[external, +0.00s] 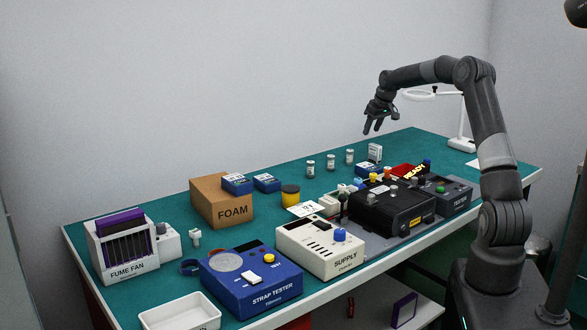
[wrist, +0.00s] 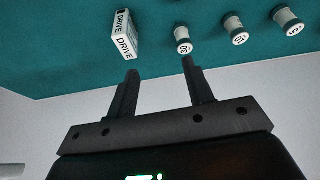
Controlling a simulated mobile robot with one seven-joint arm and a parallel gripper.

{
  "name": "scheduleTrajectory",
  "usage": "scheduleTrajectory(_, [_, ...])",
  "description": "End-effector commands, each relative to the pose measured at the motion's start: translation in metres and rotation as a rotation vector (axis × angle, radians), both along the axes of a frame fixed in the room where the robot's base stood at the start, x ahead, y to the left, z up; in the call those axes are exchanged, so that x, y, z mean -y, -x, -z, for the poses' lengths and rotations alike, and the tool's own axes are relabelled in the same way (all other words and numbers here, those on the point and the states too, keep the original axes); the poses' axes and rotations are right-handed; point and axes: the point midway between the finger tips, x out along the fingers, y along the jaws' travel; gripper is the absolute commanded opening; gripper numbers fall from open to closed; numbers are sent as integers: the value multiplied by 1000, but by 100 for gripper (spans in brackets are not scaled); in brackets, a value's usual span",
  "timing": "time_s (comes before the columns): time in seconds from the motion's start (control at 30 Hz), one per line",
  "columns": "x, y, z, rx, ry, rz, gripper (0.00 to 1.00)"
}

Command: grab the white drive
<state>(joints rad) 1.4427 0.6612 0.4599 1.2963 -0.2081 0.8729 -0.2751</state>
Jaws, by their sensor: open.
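The white drive (external: 375,152) is a small upright box near the back of the bench, standing at a blue item. In the wrist view the white drive (wrist: 125,36) shows at the upper left with "DRIVE" printed on two faces. My gripper (external: 374,128) is open and empty, pointing down in the air above the drive's area. In the wrist view my gripper's two fingers (wrist: 160,75) are spread apart, and the drive lies beyond the left finger, apart from it.
Several small white spools, one being this spool (wrist: 182,40), stand in a row beside the drive. A blue box (external: 368,169) and a black unit (external: 391,208) stand in front. A magnifier lamp (external: 461,140) stands behind at the right. The bench (external: 330,180) is clear around the spools.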

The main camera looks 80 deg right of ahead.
Motion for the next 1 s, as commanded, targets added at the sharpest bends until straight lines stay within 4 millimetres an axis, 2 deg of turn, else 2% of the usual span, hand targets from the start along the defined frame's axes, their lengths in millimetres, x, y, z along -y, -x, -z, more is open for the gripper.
scheduleTrajectory(0.03, [15,14,8,10,-5,23,47])
scheduleTrajectory(0.1, [28,28,15,18,-8,41,47])
scheduleTrajectory(0.23, [39,39,22,23,-10,56,47])
scheduleTrajectory(1.0, [66,16,113,24,-12,57,47])
